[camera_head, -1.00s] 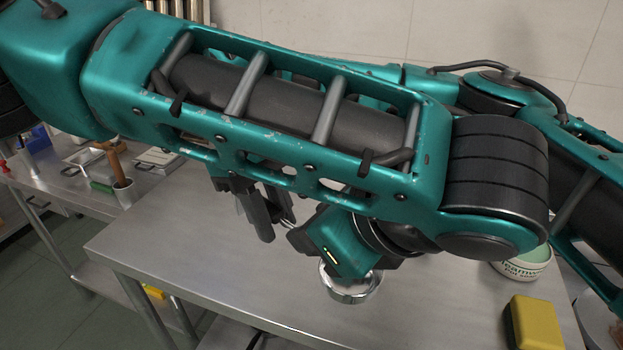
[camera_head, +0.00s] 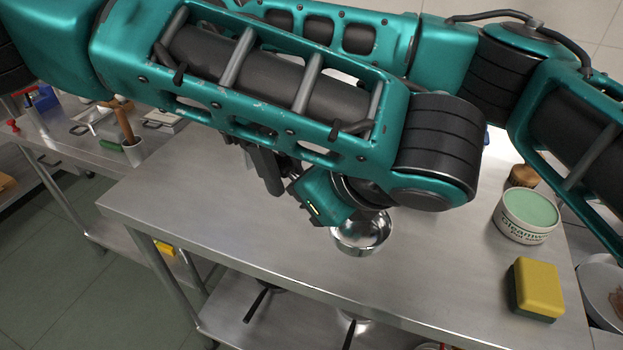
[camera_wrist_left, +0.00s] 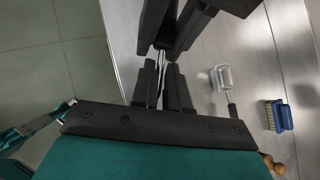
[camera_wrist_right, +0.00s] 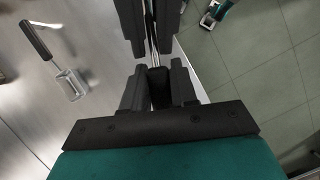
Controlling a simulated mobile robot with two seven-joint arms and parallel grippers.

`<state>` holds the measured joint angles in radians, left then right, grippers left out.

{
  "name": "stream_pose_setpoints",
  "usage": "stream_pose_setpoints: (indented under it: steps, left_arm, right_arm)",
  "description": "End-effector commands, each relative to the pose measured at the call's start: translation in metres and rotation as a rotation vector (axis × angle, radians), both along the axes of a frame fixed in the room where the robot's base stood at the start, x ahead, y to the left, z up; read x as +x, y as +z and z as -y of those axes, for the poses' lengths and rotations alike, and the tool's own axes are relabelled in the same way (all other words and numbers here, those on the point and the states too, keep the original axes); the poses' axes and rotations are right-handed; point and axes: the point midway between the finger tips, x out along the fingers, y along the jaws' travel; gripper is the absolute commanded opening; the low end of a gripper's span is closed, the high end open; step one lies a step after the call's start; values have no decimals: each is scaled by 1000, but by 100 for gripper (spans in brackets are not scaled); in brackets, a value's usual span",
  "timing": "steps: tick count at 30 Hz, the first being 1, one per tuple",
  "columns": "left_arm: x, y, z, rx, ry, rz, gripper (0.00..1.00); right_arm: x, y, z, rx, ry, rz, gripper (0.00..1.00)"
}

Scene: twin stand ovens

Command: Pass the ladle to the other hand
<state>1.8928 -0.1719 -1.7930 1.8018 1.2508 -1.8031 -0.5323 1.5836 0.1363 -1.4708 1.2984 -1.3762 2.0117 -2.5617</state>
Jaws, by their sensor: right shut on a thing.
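The ladle shows only in part. Its thin metal handle (camera_wrist_left: 161,58) runs between the two facing grippers in the left wrist view. In the right wrist view its dark grip (camera_wrist_right: 159,88) is pinched between the fingers of my right gripper (camera_wrist_right: 157,76). My left gripper (camera_wrist_left: 163,72) faces it closely, its fingers apart on either side of the handle. In the head view my left arm hides most of both grippers. A round shiny metal bowl (camera_head: 362,238) shows below my left wrist; whether it is the ladle's bowl I cannot tell.
A green-topped tub (camera_head: 527,212) and a yellow sponge (camera_head: 538,288) stand at the right of the steel table (camera_head: 170,200). A square-ended utensil (camera_wrist_left: 222,78) and a blue brush (camera_wrist_left: 280,117) lie on a steel surface. The table's front left is clear.

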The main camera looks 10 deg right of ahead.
Motion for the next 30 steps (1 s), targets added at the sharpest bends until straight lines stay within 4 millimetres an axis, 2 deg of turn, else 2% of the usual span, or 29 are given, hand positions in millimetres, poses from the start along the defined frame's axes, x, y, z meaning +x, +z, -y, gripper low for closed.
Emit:
stream_pose_setpoints:
  steps: [3,9,10,19,26,30]
  left_arm:
    - [1,0,1,-3,-1,3,0]
    - [1,1,1,-5,-1,3,0]
    - [1,1,1,-6,-1,4,0]
    - [0,1,1,-3,-1,3,0]
    - [0,1,1,-2,0,3,0]
    - [0,1,1,-2,0,3,0]
  right_arm:
    - [-1,0,-1,3,0,-1,0]
    - [-1,0,-2,4,0,-2,0]
    - [-1,0,-2,4,1,-2,29]
    - [-1,0,-1,3,1,-1,57]
    - [0,0,-1,2,0,-1,57]
    - [2,8,-3,1,-1,2,57]
